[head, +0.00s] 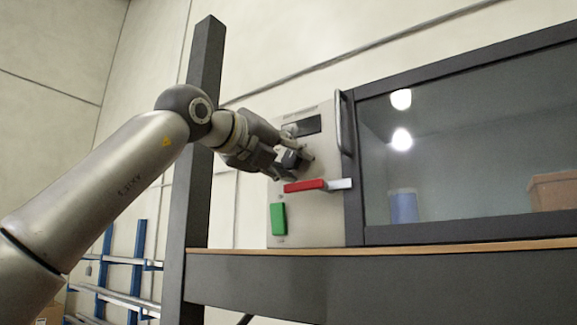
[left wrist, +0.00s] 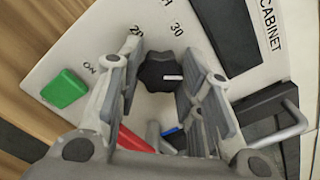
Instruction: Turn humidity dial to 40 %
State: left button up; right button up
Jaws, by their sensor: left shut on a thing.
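The humidity dial (left wrist: 158,70) is a black lobed knob on the pale control panel (head: 325,222). In the left wrist view its white pointer mark is at its right side, toward one finger. The numbers 20 and 30 show above the knob; any mark where the pointer aims is hidden behind that finger. My left gripper (head: 297,160) is at the panel front, and its fingers (left wrist: 160,85) are shut on the dial from both sides. In the head view the gripper largely hides the dial. My right gripper is not in view.
Below the dial a red lever (head: 305,185) sticks out, with a green switch (head: 278,219) at lower left. A dark display (head: 306,125) is above. To the right is the cabinet's glass door with a vertical handle (head: 343,122). Inside stand a blue container (head: 403,207) and a brown box (head: 553,190).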

pick_arm(q)
jog(key=shift+a+r+n, duration=0.1)
jog(key=shift+n, duration=0.5)
jog(key=o, duration=1)
jog(key=shift+a, duration=0.1)
jog(key=v, duration=1.2)
